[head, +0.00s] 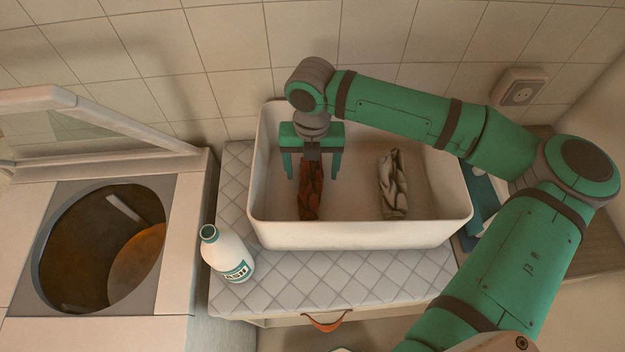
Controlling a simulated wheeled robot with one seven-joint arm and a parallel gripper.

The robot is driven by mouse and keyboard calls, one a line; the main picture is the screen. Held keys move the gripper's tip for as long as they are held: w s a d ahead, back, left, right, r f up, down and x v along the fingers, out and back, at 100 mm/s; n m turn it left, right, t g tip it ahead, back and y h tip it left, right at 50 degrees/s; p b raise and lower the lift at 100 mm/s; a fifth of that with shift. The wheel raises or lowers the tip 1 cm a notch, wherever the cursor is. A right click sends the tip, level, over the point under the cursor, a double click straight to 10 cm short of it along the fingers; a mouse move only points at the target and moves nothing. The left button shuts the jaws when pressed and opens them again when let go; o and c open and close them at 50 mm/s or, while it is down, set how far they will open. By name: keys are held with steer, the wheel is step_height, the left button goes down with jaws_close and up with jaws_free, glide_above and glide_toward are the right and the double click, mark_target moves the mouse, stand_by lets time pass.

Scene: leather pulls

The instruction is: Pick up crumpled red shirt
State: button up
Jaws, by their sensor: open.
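The crumpled red shirt (313,200) is dark red and lies in the left half of a white bin (360,235). My gripper (311,172) points down over the bin with its two fingers apart, one on each side of the shirt's upper part in the picture. The shirt's far end is partly hidden behind the gripper. I cannot tell whether the fingers touch the shirt or how high they are above it.
A grey-and-white crumpled cloth (393,185) lies in the bin's right half. A white bottle (228,257) stands at the front left on the quilted mat (330,285). An open top-loading washer (100,245) is at left. The wall has a socket (520,92).

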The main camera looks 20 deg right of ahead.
mark_target(311, 171)
steer(key=shift+a+f, duration=0.15)
steer(key=shift+f, duration=1.5)
steer(key=c, duration=1.2)
steer(key=shift+w, duration=0.1)
steer(key=shift+r, duration=0.15)
